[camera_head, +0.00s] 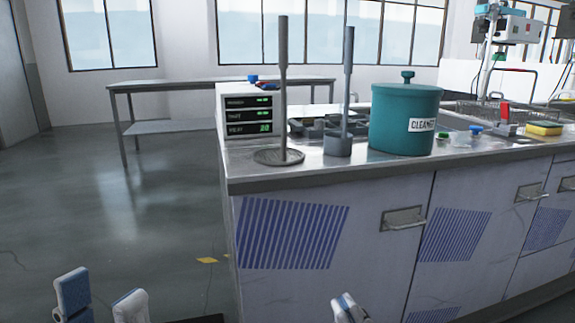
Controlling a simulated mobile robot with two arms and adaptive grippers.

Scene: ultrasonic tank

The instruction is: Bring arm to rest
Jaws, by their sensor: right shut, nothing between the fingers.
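My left gripper (101,298) shows at the bottom left edge of the head view. Its two blue and white fingertips stand well apart, with nothing between them. My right gripper (348,308) shows at the bottom edge, right of the middle, in front of the cabinet. Its fingertips are together and hold nothing. Both grippers are low, below the counter top, and touch nothing that I can see. The rest of both arms is out of view.
A metal counter (300,177) over white cabinets (372,240) fills the right side. On it stand a teal CLEANER canister (404,120), a control box (250,114), two tall rods and a yellow sponge (544,129). A metal table (150,126) stands behind. Open floor (110,210) lies left.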

